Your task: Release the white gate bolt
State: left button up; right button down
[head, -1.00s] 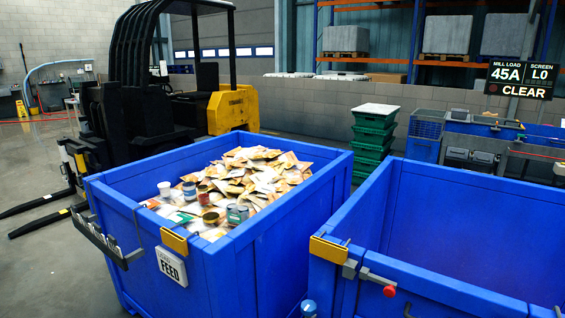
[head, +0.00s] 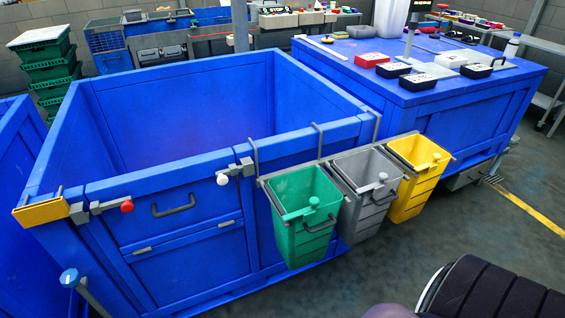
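The white gate bolt (head: 222,179) is a white round knob on a grey sliding bar at the upper right of the front gate (head: 185,222) of the empty blue bin. The bar reaches to a grey bracket at the gate's right edge. The gate looks upright and closed. A red-knobbed bolt (head: 127,207) sits at the gate's upper left. Neither gripper can be seen in the head view, and nothing touches the white knob.
Green (head: 297,235), grey (head: 352,225) and yellow (head: 407,205) buckets hang on the bin's right side, close to the gate. A blue bench (head: 420,100) with tools stands behind them.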

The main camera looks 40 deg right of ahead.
aim_at(221, 179)
jog(key=z, duration=0.8)
